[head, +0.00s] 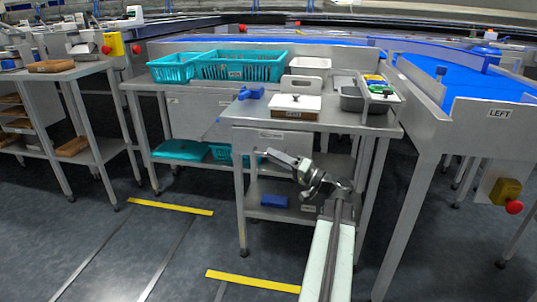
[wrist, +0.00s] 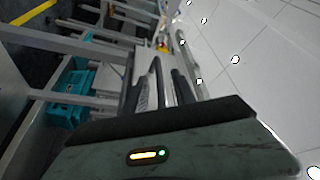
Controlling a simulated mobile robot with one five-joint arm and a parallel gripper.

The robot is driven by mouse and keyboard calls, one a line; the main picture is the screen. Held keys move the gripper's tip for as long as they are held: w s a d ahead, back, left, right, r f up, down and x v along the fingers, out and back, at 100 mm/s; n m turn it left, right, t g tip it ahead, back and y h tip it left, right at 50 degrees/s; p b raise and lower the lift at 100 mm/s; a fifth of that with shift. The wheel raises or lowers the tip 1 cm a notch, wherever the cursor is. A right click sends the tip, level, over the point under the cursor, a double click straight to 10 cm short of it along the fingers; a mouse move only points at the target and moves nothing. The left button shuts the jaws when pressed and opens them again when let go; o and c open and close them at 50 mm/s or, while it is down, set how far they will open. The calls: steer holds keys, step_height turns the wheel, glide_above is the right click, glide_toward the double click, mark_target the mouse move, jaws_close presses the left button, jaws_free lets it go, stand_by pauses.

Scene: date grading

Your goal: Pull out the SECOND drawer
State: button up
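Two closed drawer fronts show in the head view. One, with a small label, is the near drawer (head: 272,140) under the top of the near steel table. The other is the far drawer (head: 197,118) under the table behind it to the left. I cannot read which is the second. My gripper (head: 270,154) is at the end of my raised arm, in front of the near drawer's lower edge in the picture; contact cannot be told. In the wrist view its dark fingers (wrist: 165,85) point up the picture, with no object visibly held. Their opening is unclear.
Teal crates (head: 240,67) stand on the far table. A white-lidded box (head: 294,106) and a metal pan (head: 352,99) stand on the near table. A blue block (head: 274,201) lies on its lower shelf. A blue conveyor (head: 455,75) stands right.

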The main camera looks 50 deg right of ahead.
steer(key=shift+x, duration=1.25)
jaws_close()
stand_by(0.4)
